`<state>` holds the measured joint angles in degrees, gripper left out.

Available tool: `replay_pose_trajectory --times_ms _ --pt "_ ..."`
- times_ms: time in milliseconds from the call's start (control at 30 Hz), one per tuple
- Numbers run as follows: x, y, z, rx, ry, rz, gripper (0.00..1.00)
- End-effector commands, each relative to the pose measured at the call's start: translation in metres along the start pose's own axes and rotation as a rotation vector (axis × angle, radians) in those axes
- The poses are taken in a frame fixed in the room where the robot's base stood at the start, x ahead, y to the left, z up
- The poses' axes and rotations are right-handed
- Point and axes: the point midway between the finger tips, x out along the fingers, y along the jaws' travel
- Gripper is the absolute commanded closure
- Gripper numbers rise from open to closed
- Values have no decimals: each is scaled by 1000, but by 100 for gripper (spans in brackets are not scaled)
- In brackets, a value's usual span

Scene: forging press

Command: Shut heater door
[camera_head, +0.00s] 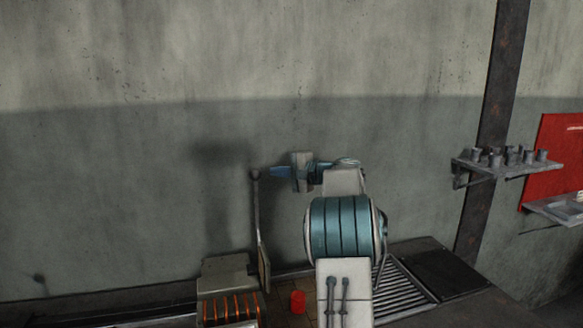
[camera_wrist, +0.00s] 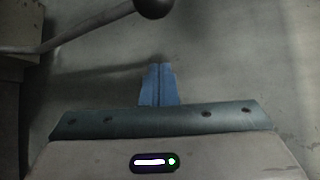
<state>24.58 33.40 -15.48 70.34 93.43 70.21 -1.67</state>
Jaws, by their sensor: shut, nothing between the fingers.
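The heater (camera_head: 225,275) is a grey box at the lower left of the head view, with glowing orange bars in its open front. Its door (camera_head: 264,268) looks like a thin panel standing out at the heater's right side, seen nearly edge-on. A long rod with a dark ball knob (camera_head: 255,174) rises by the door. The knob (camera_wrist: 152,6) and its slanting rod also show at the top of the wrist view. My gripper (camera_head: 273,171) has blue fingers, shut and empty, pointing left close to the knob. In the wrist view the fingertips (camera_wrist: 160,68) appear apart from the knob.
A red object (camera_head: 298,301) stands on the bench right of the heater. A slatted grate (camera_head: 402,292) lies further right. A wall shelf (camera_head: 505,168) with several small grey pieces hangs beside a dark post (camera_head: 493,120). The wall behind my gripper is bare.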

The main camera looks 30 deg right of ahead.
Motion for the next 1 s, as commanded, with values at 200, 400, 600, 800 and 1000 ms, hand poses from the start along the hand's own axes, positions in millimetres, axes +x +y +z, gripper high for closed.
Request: replay_pose_trajectory --times_ms 200,400,600,800,1000 --pt "24 -3 12 0 0 0 100" --pt "17 -2 30 -1 0 0 100" --pt "14 -1 37 -2 1 0 100" --pt "13 0 38 -2 1 0 100" --pt "14 0 38 -2 0 0 100"
